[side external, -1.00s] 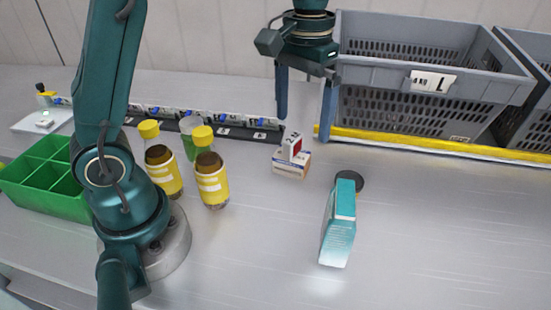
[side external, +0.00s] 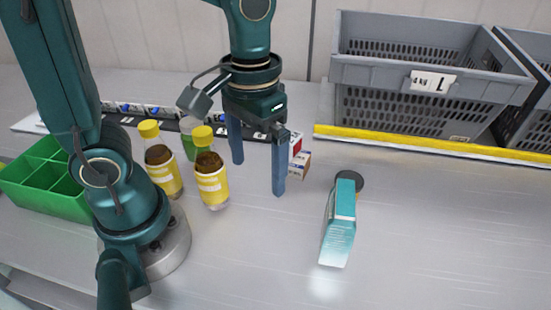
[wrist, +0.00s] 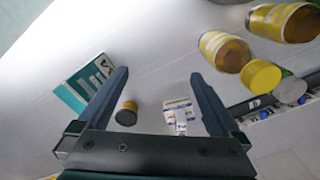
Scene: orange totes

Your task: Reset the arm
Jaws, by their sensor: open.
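My gripper (side external: 258,172) is open and empty, its two blue fingers pointing down above the table, right of the yellow-labelled bottles. In the wrist view my gripper (wrist: 160,85) shows its fingers spread wide with nothing held between them. A small white carton (side external: 303,164) stands behind the right finger in the side view, partly hidden by it. In the wrist view the carton (wrist: 181,113) lies beyond the fingers, nearer the right one.
Two brown bottles with yellow caps (side external: 211,185) stand left of my gripper, close to the left finger. A teal box (side external: 339,225) stands at right, with a dark round item (side external: 351,179) behind it. Grey crates (side external: 400,75) stand behind a yellow strip (side external: 430,143). A green tray (side external: 45,185) is at left.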

